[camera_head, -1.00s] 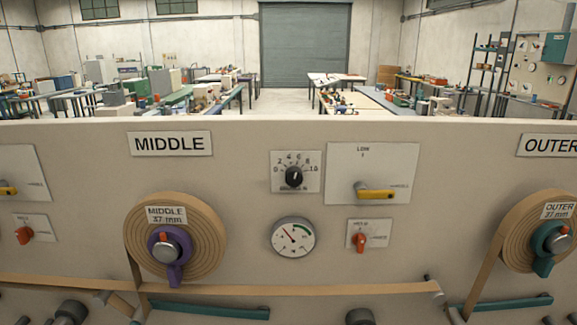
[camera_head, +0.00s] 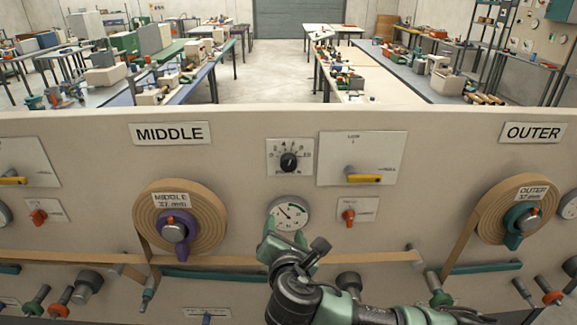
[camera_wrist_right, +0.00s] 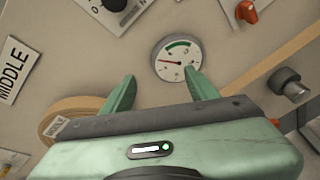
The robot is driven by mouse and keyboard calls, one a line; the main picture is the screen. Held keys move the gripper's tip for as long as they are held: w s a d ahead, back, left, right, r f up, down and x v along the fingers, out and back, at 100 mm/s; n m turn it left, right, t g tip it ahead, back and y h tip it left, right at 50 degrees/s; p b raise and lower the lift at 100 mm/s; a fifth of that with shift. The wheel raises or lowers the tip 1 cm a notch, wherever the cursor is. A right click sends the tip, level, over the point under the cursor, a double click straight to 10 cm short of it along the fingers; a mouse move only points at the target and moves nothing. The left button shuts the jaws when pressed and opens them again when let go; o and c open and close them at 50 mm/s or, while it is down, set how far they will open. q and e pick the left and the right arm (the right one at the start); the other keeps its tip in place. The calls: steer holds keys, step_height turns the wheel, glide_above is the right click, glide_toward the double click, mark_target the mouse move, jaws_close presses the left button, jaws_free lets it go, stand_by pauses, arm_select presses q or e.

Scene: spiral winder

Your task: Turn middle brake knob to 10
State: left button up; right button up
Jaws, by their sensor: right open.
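The middle brake knob (camera_head: 289,161) is a black dial on a white plate with a number scale, on the upright panel right of the MIDDLE sign (camera_head: 170,133). Its white mark points roughly upward; the exact number is too small to read. My right gripper (camera_head: 285,240) is in front of the panel, below the knob and near the lower edge of the round gauge (camera_head: 289,214). Its two green fingers (camera_wrist_right: 160,85) are apart and empty in the wrist view, where the knob (camera_wrist_right: 116,4) is cut by the top edge. My left gripper is not in view.
A brown spiral roll with a purple lever (camera_head: 177,226) is left of the gauge. A yellow-handled switch (camera_head: 363,178) and a red switch (camera_head: 348,215) are right of the knob. A brown strip (camera_head: 345,260) runs across the panel below.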

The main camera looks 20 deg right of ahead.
mark_target(288, 168)
steer(key=w+d+r+n+t+p, duration=0.1)
steer(key=w+r+n, duration=0.1)
steer(key=w, duration=0.2)
steer(key=w+d+r+n+t+h+p, duration=0.1)
steer(key=w+d+r+n, duration=0.1)
steer(key=w+r, duration=0.1)
steer(key=w+d+r+n+t+p, duration=0.1)
steer(key=w+r+n, duration=0.1)
steer(key=w, duration=0.3)
steer(key=shift+w+d+r+h, duration=0.2)
steer(key=shift+d+r+h, duration=0.2)
steer(key=shift+r, duration=0.2)
jaws_close()
steer(key=shift+f, duration=0.1)
